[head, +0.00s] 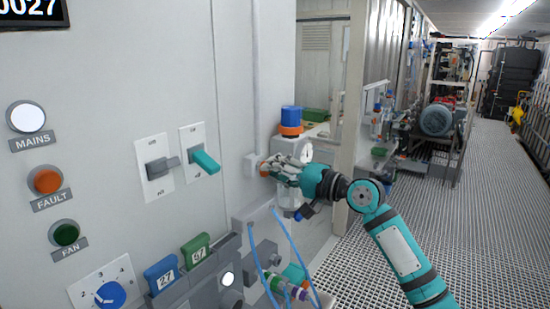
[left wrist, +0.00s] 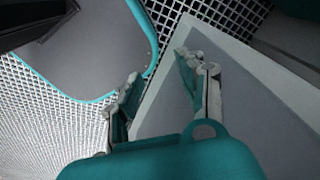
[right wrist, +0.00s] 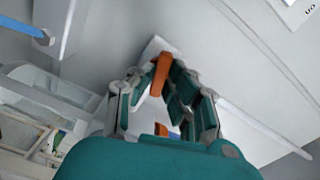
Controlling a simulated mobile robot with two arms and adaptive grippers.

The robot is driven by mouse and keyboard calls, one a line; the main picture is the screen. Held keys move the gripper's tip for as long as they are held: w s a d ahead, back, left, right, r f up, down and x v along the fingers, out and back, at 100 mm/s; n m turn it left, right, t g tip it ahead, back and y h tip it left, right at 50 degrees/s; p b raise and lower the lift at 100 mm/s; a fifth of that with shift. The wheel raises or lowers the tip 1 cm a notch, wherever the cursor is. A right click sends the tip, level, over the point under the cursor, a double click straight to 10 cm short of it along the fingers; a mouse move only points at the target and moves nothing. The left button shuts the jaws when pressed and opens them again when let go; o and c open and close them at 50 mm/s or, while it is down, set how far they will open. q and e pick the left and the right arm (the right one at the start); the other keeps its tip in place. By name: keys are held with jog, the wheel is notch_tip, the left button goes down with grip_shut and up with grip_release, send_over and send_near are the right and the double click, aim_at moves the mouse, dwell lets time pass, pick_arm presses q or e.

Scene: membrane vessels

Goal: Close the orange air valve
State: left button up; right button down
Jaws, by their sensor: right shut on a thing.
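The orange air valve is a small orange lever on a pale mount on the wall. Its handle (right wrist: 160,73) sits between the fingers of my right gripper (right wrist: 157,82) in the right wrist view. In the head view my right gripper (head: 275,168) reaches in from the right to the wall, and its fingers hide most of the valve; only a bit of orange (head: 263,168) shows. The right gripper is shut on the handle. My left gripper (left wrist: 160,72) shows in the left wrist view with its fingers apart and nothing between them, above the floor and a grey surface.
A panel to the left carries a grey switch (head: 160,167), a teal switch (head: 206,162) and a blue knob (head: 110,294). Blue hoses (head: 255,265) hang below my right gripper. A blue and orange cap (head: 291,121) stands behind it. The grated aisle (head: 470,200) at right is free.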

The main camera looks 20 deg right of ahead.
jog(key=shift+m+p, duration=1.5)
jog(key=shift+m, duration=0.1)
jog(key=c, duration=1.3)
grip_release()
jog(key=shift+c, duration=0.2)
jog(key=shift+d, duration=0.1)
jog(key=v, duration=1.2)
